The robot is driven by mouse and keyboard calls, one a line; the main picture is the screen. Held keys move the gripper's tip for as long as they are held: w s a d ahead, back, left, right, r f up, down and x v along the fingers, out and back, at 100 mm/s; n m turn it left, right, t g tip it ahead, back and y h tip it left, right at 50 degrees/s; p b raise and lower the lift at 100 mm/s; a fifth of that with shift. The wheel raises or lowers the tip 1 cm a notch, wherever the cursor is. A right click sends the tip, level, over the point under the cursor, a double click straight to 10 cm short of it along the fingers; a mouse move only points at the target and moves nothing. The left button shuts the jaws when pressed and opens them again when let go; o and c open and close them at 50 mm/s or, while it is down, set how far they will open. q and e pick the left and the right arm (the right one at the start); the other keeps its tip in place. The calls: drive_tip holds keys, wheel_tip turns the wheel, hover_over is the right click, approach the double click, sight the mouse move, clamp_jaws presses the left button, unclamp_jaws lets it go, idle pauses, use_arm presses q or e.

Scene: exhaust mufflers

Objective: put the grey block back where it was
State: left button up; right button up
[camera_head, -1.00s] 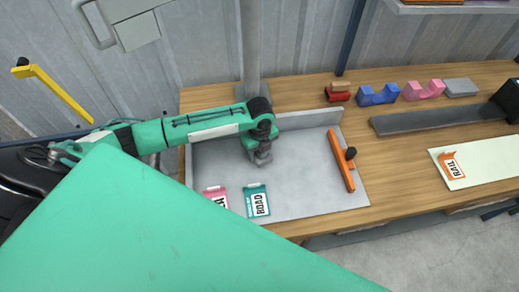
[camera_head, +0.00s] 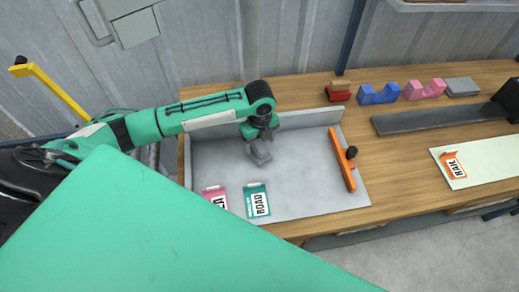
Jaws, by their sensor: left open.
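A flat grey block (camera_head: 462,87) lies at the back right of the wooden bench, at the end of a row beside a pink notched block (camera_head: 424,90). My left gripper (camera_head: 260,153) is open and hangs over the grey tray (camera_head: 300,180), far to the left of that block. It is small and grey against the grey tray, so its fingertips are hard to make out, and I see no separate thing clearly between them. My right gripper is not in view.
A blue notched block (camera_head: 379,95) and a red block (camera_head: 338,93) continue the row. An orange bar (camera_head: 343,160) with a black knob lies across the tray's right side. Pink and teal ROAD (camera_head: 257,200) tags are at its front. A dark bar (camera_head: 437,119) and pale RAIL mat lie right.

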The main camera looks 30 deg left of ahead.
sight(260, 146)
use_arm(q)
wheel_tip(260, 146, up, 7)
drive_tip(key=shift+b, duration=0.5)
drive_tip(key=shift+f, duration=0.1)
